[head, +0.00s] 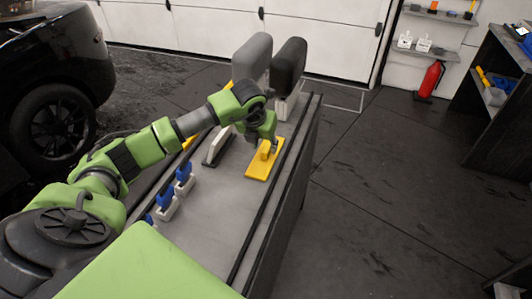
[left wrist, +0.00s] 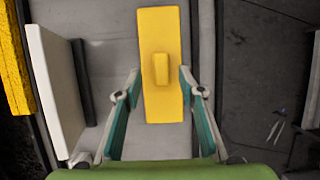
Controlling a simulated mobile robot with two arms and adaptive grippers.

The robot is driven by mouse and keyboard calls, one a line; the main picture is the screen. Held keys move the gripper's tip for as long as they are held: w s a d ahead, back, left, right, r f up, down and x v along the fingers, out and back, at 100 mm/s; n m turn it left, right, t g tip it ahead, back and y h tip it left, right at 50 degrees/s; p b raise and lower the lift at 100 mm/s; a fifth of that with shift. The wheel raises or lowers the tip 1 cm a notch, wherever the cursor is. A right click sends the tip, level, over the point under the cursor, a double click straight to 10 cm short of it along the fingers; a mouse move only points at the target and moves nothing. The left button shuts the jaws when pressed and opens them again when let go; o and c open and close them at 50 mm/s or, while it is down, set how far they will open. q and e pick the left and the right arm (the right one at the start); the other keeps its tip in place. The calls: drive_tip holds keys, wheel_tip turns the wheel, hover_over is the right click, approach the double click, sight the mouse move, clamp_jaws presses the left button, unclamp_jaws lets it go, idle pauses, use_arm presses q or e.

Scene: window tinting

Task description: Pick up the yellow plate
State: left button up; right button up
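The yellow plate (head: 259,171) lies flat on the grey bench top (head: 222,212), near the bench's right edge. It has a small raised yellow block as a handle. In the left wrist view the plate (left wrist: 161,100) runs away from me with its handle (left wrist: 160,69) in the middle. My left gripper (head: 266,148) is over the plate; in the left wrist view its two fingers (left wrist: 152,100) are spread wide, one on each side of the plate's near part, with nothing between them gripped. My right gripper is in neither view.
A white-and-dark tool (head: 217,147) stands left of the plate. Blue-and-white bottles (head: 174,192) stand nearer on the left. Grey (head: 251,58) and black (head: 289,64) upright pads stand at the bench's far end. A car (head: 52,78) is at the left; floor at right is open.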

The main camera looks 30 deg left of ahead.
sight(266, 149)
use_arm(q)
drive_tip(key=shift+x, duration=1.2)
drive_tip(key=shift+w+f, duration=0.25)
drive_tip(key=shift+f, duration=0.15)
drive_tip(key=shift+s, duration=0.1)
drive_tip(key=shift+c, duration=1.2)
drive_tip(key=shift+d+r, duration=0.1)
clamp_jaws()
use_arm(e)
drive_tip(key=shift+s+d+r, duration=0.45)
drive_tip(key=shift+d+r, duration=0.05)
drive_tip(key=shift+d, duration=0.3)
